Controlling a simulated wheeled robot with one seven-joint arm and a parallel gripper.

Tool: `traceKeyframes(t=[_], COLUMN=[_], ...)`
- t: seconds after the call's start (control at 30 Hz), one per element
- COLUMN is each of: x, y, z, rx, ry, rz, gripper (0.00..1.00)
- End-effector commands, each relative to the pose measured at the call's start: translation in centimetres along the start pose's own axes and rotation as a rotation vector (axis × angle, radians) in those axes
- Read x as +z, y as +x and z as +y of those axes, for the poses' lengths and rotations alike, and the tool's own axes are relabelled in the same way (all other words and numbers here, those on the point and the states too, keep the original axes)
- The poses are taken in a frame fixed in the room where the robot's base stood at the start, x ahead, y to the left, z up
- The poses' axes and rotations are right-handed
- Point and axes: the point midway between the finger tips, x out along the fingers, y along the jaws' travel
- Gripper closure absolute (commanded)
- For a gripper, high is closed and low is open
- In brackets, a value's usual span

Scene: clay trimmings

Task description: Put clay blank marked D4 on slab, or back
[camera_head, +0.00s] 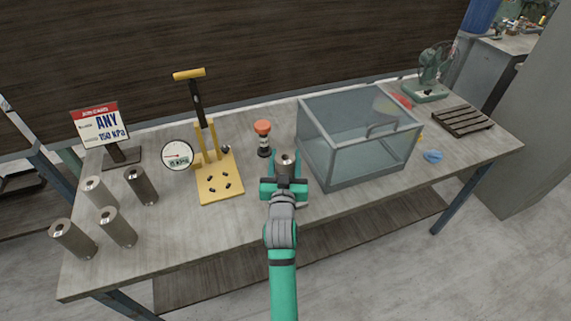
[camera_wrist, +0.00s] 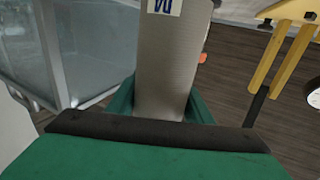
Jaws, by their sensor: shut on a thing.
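My gripper (camera_head: 284,184) is shut on a grey cylindrical blank (camera_head: 286,160), which stands upright between the fingers in front of the glass box. The wrist view shows the same blank (camera_wrist: 172,70) close up, with a white label cut off at the top edge; its dark blue marking is only partly visible, so I cannot read it surely. Several similar grey-brown blanks (camera_head: 118,226) stand upright at the table's left end, their marks too small to read. I cannot tell which thing is the slab.
A yellow lever press (camera_head: 218,186) with a round gauge (camera_head: 177,155) stands left of my gripper. A sign (camera_head: 100,124) reads "ANY 150 kPa". An orange-topped bottle (camera_head: 263,138) stands behind. The glass box (camera_head: 352,160) is close right. A slatted rack (camera_head: 463,121) and fan (camera_head: 430,75) are far right.

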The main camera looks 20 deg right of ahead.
Motion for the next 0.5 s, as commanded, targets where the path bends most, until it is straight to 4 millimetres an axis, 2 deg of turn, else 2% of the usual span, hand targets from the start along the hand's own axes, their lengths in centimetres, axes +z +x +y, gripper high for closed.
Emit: traceKeyframes(t=[0.1, 0.2, 0.5], x=[1.8, 2.5, 2.6], y=[-0.1, -0.1, -0.1], z=[0.0, 0.0, -0.1], rx=[0.000, 0.000, -0.001], ry=[-0.001, 0.000, 0.000], rz=[-0.002, 0.001, 0.002], gripper=[0.95, 0.95, 0.95])
